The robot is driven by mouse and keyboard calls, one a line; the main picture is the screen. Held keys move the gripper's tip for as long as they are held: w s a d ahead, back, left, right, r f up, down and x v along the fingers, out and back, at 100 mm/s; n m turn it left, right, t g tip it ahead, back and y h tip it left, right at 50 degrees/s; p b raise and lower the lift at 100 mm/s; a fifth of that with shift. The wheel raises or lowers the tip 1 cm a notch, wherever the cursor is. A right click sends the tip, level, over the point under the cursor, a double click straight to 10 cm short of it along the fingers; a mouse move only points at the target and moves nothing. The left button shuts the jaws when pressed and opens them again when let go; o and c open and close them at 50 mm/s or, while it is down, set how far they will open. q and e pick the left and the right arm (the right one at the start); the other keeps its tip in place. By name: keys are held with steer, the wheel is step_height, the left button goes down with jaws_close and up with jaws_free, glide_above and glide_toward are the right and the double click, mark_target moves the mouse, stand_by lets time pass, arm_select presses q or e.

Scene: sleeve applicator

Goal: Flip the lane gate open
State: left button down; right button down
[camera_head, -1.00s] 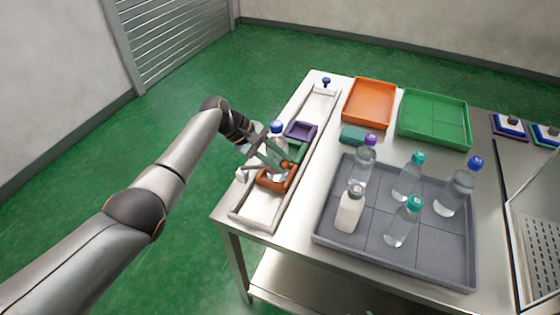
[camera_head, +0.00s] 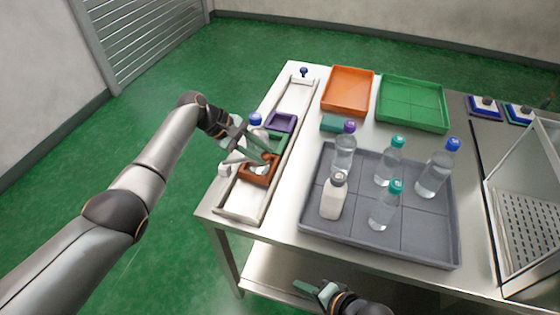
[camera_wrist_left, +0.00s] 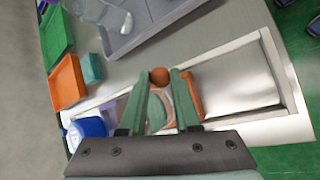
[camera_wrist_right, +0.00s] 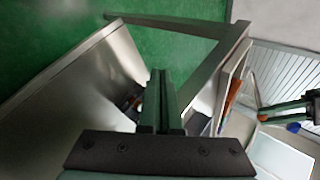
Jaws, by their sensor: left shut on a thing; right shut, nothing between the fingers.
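The lane is a long pale-rimmed channel (camera_head: 238,213) along the table's left edge. An orange-brown U-shaped piece (camera_head: 250,178), seemingly the lane gate, sits across it; it also shows in the left wrist view (camera_wrist_left: 196,97). My left gripper (camera_head: 266,158) is over this piece, its fingers shut on an orange ball knob (camera_wrist_left: 159,76) at their tips. My right gripper (camera_head: 306,289) is shut and empty, low in front of the table, well away from the lane.
Green (camera_head: 277,141) and purple (camera_head: 283,123) pieces sit farther up the lane. A grey tray (camera_head: 432,245) with several bottles stands to the right. Orange (camera_head: 347,90) and green (camera_head: 413,104) trays lie behind. A clear-walled box (camera_head: 525,215) stands at the far right.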

steer(key=w+r+m, duration=0.1)
steer(key=w+r, duration=0.2)
steer(key=w, duration=0.1)
steer(key=w+d+r+m+t, duration=0.1)
steer(key=w+r+m, duration=0.1)
steer(key=w+r, duration=0.1)
steer(key=w+r+m+t, duration=0.1)
steer(key=w+r, duration=0.2)
steer(key=w, duration=0.2)
steer(key=shift+w+d+m, duration=0.15)
steer(key=shift+w+m, duration=0.15)
steer(key=shift+w, duration=0.05)
steer(key=w+d+r+m+t, duration=0.2)
steer(key=w+d+r+m, duration=0.1)
steer(key=w+r, duration=0.55)
steer(key=w+d+r+m+t, duration=0.2)
steer(key=w+d+r+t, duration=0.15)
steer(key=w+r, duration=0.45)
steer(key=s+a+f+m+g+y, duration=0.1)
steer(key=a+f+m+g+y, duration=0.2)
steer(key=a+f+g, duration=0.7)
steer(key=a+f+m, duration=0.2)
steer(key=a+f, duration=0.1)
steer(key=shift+s, duration=0.25)
